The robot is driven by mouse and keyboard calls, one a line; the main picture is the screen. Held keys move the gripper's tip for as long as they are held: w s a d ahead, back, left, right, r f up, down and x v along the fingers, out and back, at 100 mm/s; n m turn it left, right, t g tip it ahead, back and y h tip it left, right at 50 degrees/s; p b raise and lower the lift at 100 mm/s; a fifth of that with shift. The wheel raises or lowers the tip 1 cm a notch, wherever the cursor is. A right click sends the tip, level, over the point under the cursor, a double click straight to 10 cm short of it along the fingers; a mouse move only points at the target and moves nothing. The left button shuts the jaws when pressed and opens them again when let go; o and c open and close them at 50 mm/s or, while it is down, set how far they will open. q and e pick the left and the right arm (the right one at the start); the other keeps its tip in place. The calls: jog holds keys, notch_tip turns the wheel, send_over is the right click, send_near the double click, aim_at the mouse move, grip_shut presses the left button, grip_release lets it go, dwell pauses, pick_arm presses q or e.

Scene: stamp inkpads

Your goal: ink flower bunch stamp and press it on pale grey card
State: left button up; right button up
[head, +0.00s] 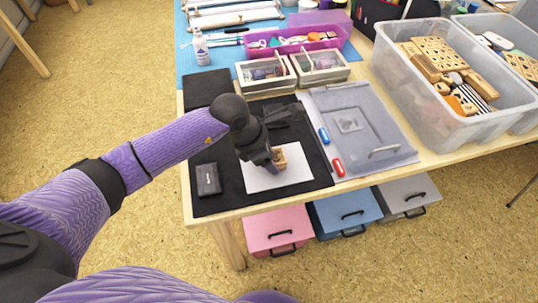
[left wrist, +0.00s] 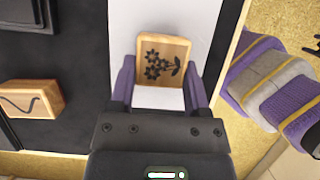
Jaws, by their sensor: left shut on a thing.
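The flower bunch stamp (left wrist: 163,62) is a wooden block with a black flower picture on its top face. My left gripper (head: 277,164) is shut on it, with one finger on each side in the left wrist view (left wrist: 161,90). The stamp also shows as a small wooden piece (head: 280,158) in the head view. It is over the pale grey card (head: 262,182), which also shows in the left wrist view (left wrist: 195,18). I cannot tell whether the stamp touches the card. A closed black inkpad case (head: 208,180) lies left of the card. My right gripper is not in view.
Another wooden stamp with a curved line (left wrist: 30,98) lies on the black mat (head: 222,203). A grey lidded case (head: 365,125), blue marker (head: 324,135) and red marker (head: 338,167) lie to the right. A clear bin (head: 420,115) holds wooden blocks. Two small boxes stand behind.

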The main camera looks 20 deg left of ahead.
pick_arm(q)
jog(key=shift+r, duration=0.4)
notch_tip(320, 180, up, 5)
jog(key=p, duration=0.4)
jog(key=shift+f, duration=0.1)
